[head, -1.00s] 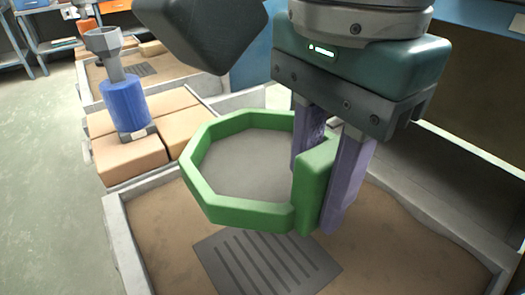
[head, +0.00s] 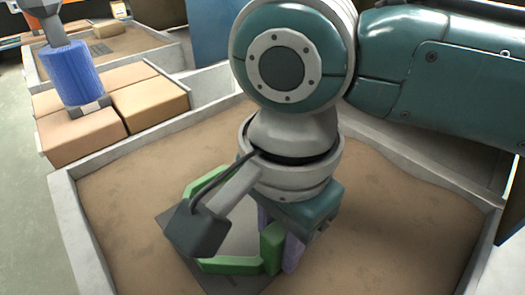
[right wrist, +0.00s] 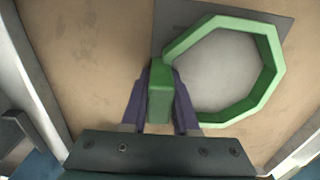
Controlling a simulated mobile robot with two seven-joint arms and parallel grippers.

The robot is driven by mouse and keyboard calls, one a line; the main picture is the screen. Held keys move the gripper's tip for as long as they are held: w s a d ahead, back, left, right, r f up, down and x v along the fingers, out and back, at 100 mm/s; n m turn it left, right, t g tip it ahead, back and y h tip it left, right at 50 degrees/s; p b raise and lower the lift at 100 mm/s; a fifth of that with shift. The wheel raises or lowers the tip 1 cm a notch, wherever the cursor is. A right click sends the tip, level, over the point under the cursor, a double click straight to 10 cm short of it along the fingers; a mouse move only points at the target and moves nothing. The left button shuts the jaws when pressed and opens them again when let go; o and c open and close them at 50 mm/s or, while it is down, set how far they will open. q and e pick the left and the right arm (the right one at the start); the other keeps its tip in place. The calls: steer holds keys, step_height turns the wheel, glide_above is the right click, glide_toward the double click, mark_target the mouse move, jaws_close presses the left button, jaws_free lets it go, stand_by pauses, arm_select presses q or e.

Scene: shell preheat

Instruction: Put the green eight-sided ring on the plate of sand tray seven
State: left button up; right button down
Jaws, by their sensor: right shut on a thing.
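The green eight-sided ring (head: 232,265) has a pale grey inside and a thick green block on one side. It also shows in the right wrist view (right wrist: 272,55). My right gripper (right wrist: 160,105) is shut on that block, with a purple finger on each side. In the head view my right wrist hides much of the ring. The dark grey plate (right wrist: 185,14) lies on the sand of the nearest tray (head: 85,255), partly covered by the ring. I cannot tell whether the ring touches the plate. No tray number is readable. My left gripper is out of view.
Another sand tray (head: 110,45) with a plate lies farther back. Pale tray walls surround the near sand. Bare sand (head: 395,220) lies right of my gripper.

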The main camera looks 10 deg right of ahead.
steer(key=shift+r, duration=0.1)
steer(key=c, duration=1.1)
jaws_free()
steer(key=shift+f, duration=0.2)
steer(key=shift+c, duration=0.2)
steer(key=o, duration=0.5)
steer(key=shift+c, duration=0.2)
